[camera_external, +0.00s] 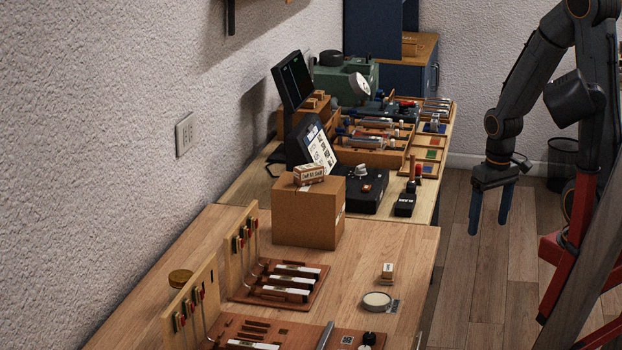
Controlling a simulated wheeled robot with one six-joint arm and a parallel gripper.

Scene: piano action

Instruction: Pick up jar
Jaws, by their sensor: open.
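My gripper (489,230) hangs open and empty, its two blue fingers pointing down over the floor, right of the workbench and apart from everything on it. A round brown lid-like top (180,277) shows near the wall on the near bench; it may be the jar, but its body is mostly hidden behind an upright wooden panel. A shallow round pale tin or dish (377,300) sits near the bench's right edge; I cannot tell whether it is the jar.
A cardboard box (308,218) with a small box (309,173) on top stands mid-bench. Wooden tool racks (294,283) lie nearer. A small block (387,271) stands behind the pale tin. Monitors, trays and a green machine (345,80) crowd the far bench.

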